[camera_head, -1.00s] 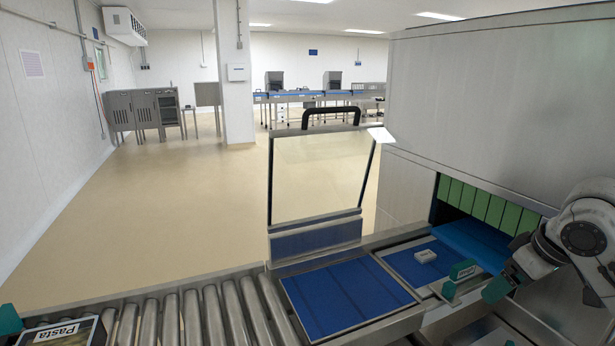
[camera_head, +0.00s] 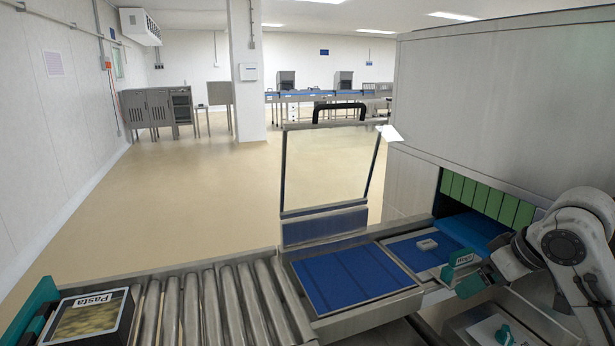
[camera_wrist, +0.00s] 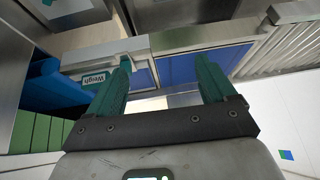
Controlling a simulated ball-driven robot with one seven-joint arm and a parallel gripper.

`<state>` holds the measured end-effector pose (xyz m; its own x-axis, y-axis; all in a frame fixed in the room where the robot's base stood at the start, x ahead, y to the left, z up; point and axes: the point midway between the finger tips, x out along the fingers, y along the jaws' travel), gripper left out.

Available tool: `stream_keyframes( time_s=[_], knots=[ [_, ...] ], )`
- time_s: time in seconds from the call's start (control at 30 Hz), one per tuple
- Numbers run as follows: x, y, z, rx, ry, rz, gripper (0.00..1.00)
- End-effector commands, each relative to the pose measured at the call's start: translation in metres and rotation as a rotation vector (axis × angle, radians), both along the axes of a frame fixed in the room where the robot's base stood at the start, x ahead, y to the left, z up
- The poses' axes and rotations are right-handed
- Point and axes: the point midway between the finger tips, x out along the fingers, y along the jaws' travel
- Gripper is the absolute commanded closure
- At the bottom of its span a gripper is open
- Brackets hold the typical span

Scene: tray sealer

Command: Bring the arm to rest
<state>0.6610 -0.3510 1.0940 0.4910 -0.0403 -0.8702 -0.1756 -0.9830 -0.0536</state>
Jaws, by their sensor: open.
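My arm (camera_head: 565,245) is folded at the right edge of the head view, in front of the tray sealer housing (camera_head: 490,100). In the wrist view my gripper (camera_wrist: 163,78) has its two teal fingers spread wide, with nothing between them. The fingers point toward the blue belt section and the metal frame. A teal "Weigh" sign (camera_wrist: 93,80) shows beside the left finger in the wrist view. In the head view the gripper is small and partly hidden by the arm, low beside the sign (camera_head: 462,258).
A roller conveyor (camera_head: 205,310) runs along the front, with a "Pasta" box (camera_head: 90,318) at its left end. A blue belt (camera_head: 350,278) has a raised clear guard (camera_head: 328,165) behind it. A small pale block (camera_head: 427,244) lies farther right. Open floor (camera_head: 170,200) lies beyond.

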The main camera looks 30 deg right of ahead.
Motion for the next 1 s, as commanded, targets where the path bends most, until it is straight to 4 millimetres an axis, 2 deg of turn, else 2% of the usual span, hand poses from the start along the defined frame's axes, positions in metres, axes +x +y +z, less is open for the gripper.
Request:
stream_keyframes(
  time_s=[0.27,0.4,0.57,0.67,0.77,0.87,1.0],
  knots=[
    [0.053,0.055,-0.016,0.071,-0.109,0.049,0.16],
    [0.079,0.101,-0.039,0.136,-0.156,0.069,0.16],
    [0.091,0.157,-0.078,0.207,-0.157,0.074,0.16],
    [0.088,0.191,-0.108,0.242,-0.127,0.073,0.16],
    [0.075,0.223,-0.141,0.263,-0.076,0.071,0.16],
    [0.054,0.251,-0.174,0.267,-0.009,0.072,0.16],
    [0.01,0.28,-0.22,0.239,0.11,0.081,0.16]
  ],
)
